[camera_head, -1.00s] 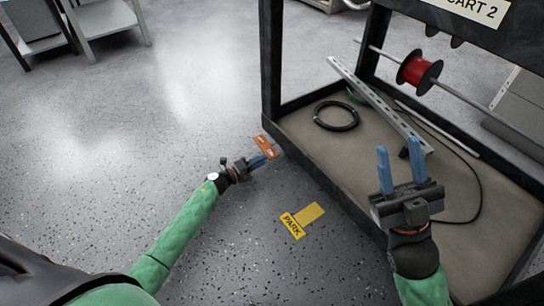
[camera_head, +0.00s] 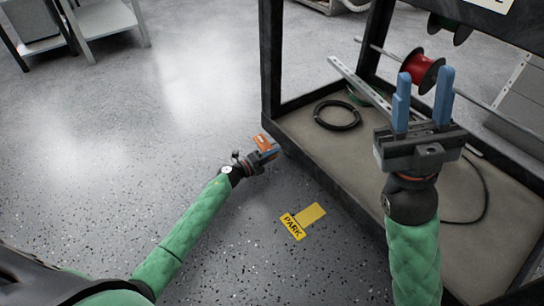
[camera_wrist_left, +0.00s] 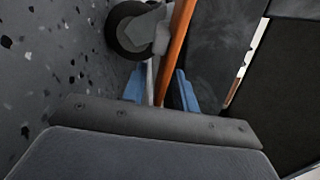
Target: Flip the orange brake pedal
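The orange brake pedal (camera_head: 261,142) is a flat plate at the near left corner of the cart. In the left wrist view it shows edge-on as an orange strip (camera_wrist_left: 178,50). My left gripper (camera_head: 272,154) is low at the pedal and partly covers it. In the left wrist view its blue fingers (camera_wrist_left: 160,90) stand apart, with the strip between them; I see a gap on the left side, and contact on the right is unclear. My right gripper (camera_head: 422,100) is open and empty, raised in front of the cart.
A dark caster wheel (camera_wrist_left: 132,32) is close to my left fingers. A yellow PARK plate (camera_head: 302,220) is at the cart's near side. The cart shelf (camera_head: 350,165) holds a black cable coil (camera_head: 337,115); a red spool (camera_head: 421,70) is above.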

